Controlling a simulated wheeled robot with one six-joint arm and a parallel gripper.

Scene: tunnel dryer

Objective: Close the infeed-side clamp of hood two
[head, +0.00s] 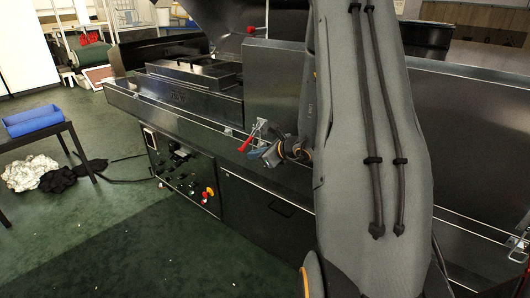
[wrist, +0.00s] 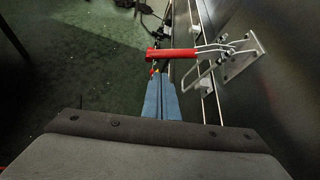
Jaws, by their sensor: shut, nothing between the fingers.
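A toggle clamp with a red handle (head: 245,144) is on the long side of the dark dryer. In the wrist view its red grip (wrist: 170,54) points left, out from the machine, and its wire links run to a metal mounting plate (wrist: 242,58) and a wire loop. My gripper (wrist: 160,80) has blue fingers, pressed together and empty. Their tips are close to the red grip, just below it in the wrist view; I cannot tell whether they touch. In the head view my gripper (head: 264,154) is just right of the handle, and my arm hides much of the machine behind it.
A rail (wrist: 205,95) runs along the machine's side. A control panel (head: 185,170) with several knobs is below at left. A table with a blue bin (head: 33,121) stands at far left, with cloth heaps (head: 35,172) on the floor. The green floor in front is clear.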

